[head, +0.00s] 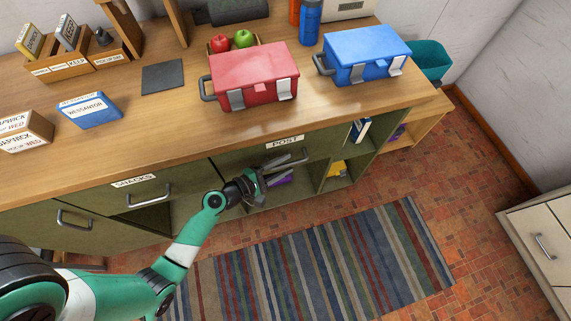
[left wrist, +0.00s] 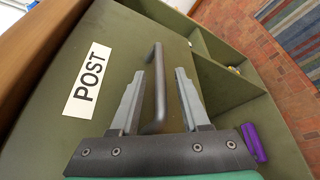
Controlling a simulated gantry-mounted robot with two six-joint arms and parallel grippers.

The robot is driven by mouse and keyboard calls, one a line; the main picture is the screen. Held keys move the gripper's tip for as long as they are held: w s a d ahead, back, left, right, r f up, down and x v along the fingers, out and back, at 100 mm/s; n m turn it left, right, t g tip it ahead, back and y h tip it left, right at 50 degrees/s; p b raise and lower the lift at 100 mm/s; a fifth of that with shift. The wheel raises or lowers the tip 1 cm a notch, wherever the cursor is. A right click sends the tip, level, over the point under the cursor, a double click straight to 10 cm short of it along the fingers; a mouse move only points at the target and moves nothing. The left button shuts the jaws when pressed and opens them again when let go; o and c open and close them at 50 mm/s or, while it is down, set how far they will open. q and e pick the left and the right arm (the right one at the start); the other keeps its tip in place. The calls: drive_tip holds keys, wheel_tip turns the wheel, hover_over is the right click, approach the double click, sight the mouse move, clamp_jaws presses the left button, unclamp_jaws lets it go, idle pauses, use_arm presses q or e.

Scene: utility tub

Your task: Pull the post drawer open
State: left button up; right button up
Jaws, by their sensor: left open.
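The post drawer (head: 322,149) is an olive-green front under the wooden counter, marked with a white POST label (head: 285,141). It looks shut. The label (left wrist: 88,80) and drawer front (left wrist: 128,38) fill much of the left wrist view. My left gripper (head: 290,168) is open at the drawer front. In the left wrist view its two fingers (left wrist: 160,74) lie on either side of the dark bar handle (left wrist: 157,98), with gaps to it. The handle is hard to pick out from the fingers in the head view. My right gripper is not in view.
Open cubbies are below, with a purple item (left wrist: 252,142) in one. A red box (head: 255,72) and a blue box (head: 366,52) stand on the counter (head: 185,125). A striped rug (head: 320,255) covers clear floor.

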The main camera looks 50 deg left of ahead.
use_arm(q)
drive_tip(key=shift+w, duration=0.4)
clamp_jaws()
idle(1.2)
